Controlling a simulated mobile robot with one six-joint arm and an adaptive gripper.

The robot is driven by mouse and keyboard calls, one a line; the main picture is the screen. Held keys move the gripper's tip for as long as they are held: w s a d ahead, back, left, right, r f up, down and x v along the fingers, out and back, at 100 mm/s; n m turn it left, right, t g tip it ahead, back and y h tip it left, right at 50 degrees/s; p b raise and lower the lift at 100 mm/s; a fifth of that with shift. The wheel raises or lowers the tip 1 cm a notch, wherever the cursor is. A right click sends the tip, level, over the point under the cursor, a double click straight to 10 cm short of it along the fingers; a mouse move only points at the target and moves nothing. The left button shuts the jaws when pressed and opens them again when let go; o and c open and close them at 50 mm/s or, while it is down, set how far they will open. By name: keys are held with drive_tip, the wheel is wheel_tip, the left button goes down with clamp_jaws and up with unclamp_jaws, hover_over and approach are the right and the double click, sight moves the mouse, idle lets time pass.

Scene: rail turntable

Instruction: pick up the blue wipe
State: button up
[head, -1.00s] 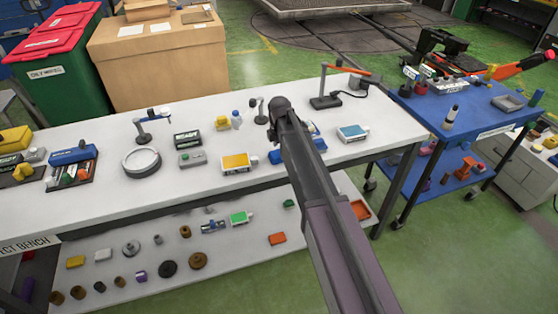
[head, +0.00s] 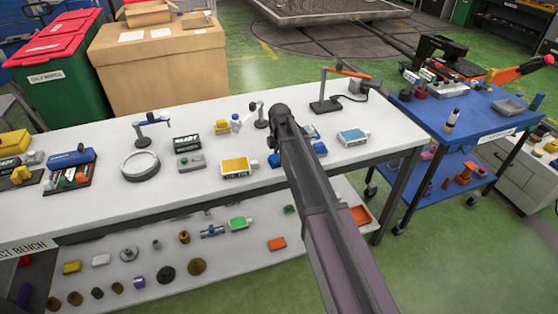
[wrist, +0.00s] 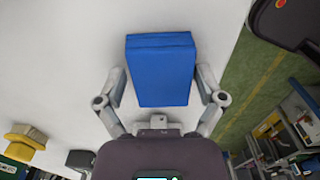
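The blue wipe shows in the wrist view as a plain blue block (wrist: 160,72) on the white bench top. My gripper (wrist: 160,86) is open, with one finger on each side of the block's near part. Narrow gaps seem to remain between the fingers and the block. In the head view my forearm covers the gripper and most of this spot. Blue patches show to the left (head: 275,159) and right (head: 319,149) of the arm; I cannot tell which belongs to the wipe.
On the white bench (head: 200,205), a yellow-and-white box (head: 236,167) stands left of my arm. A blue-and-white box (head: 353,137) and a stand with an orange arm (head: 325,103) are to the right. A blue cart (head: 470,118) stands beyond the bench's right end.

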drive_tip(key=c, duration=0.3)
drive_tip(key=shift+c, duration=0.2)
drive_tip(key=shift+r, duration=0.2)
wheel_tip(320, 180, up, 4)
drive_tip(key=p, duration=0.4)
drive_tip(key=shift+f, duration=0.2)
drive_tip(key=s+d+r+p, duration=0.1)
drive_tip(key=s+d, duration=0.2)
drive_tip(key=s, duration=1.2)
drive_tip(key=shift+s, duration=0.4)
